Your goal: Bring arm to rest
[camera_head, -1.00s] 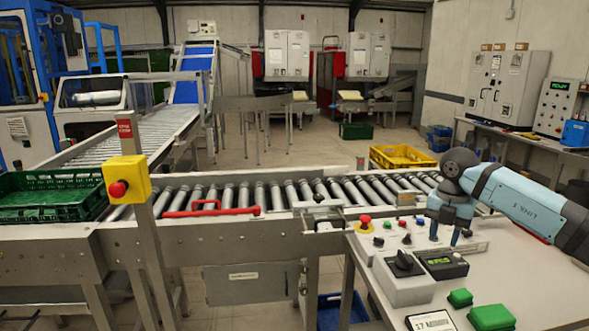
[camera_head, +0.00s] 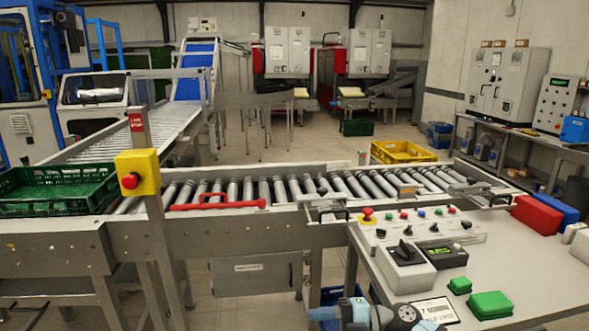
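My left gripper does not show clearly anywhere in the picture.
A roller conveyor (camera_head: 290,190) crosses the view, with a red bar handle (camera_head: 217,204) on it. A green crate (camera_head: 60,207) stands at the left. A yellow emergency-stop post (camera_head: 140,172) rises in front. Green blocks (camera_head: 490,304) and a red box (camera_head: 537,215) lie on the table (camera_head: 520,265).

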